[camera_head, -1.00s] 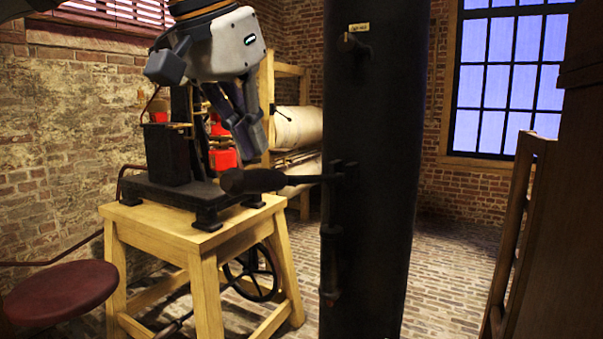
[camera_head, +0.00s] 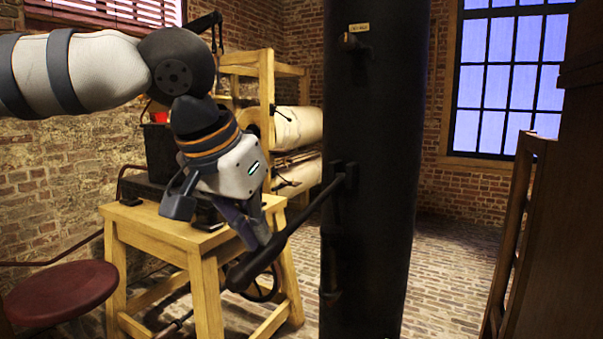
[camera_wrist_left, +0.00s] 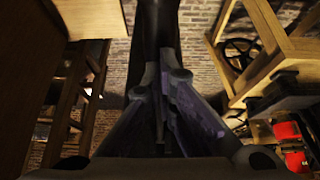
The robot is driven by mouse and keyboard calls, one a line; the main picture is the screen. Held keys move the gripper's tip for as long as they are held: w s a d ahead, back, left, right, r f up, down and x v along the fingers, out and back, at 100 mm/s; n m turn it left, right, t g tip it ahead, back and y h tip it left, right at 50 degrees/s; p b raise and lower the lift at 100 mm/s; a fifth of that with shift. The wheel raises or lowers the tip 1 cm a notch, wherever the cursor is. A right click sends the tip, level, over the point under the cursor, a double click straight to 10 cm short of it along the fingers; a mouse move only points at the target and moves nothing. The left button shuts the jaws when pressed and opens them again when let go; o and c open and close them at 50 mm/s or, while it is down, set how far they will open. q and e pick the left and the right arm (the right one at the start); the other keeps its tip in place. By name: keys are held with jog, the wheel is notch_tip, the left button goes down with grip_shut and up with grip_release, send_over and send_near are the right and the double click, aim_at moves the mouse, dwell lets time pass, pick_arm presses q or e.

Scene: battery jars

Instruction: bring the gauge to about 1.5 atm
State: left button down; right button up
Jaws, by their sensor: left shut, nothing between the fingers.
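A dark pump lever (camera_head: 305,213) pivots on the tall black column (camera_head: 378,120) and slopes down to the left, ending in a thick grip (camera_head: 252,270). My left gripper (camera_head: 262,240) is shut and empty, its fingertips down at the top of the grip, seemingly touching it. In the left wrist view the shut fingers (camera_wrist_left: 170,90) point toward a dark bar (camera_wrist_left: 155,25), which looks like the lever. A small label (camera_head: 359,27) sits high on the column above a short fitting (camera_head: 352,44). I cannot make out a gauge dial or reading. My right gripper is not in view.
A wooden stand (camera_head: 190,236) with black apparatus is behind my left arm. A dark red round stool (camera_head: 60,292) is at the lower left. A wooden rack with pale rolls (camera_head: 298,127) stands behind. Brick floor (camera_head: 455,270) is open right of the column.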

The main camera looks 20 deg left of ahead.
pick_arm(q)
jog(key=shift+f, duration=0.75)
notch_tip(320, 180, up, 14)
dwell(0.6)
dwell(1.7)
dwell(1.4)
jog(key=shift+r, duration=0.1)
notch_tip(320, 180, up, 4)
dwell(0.4)
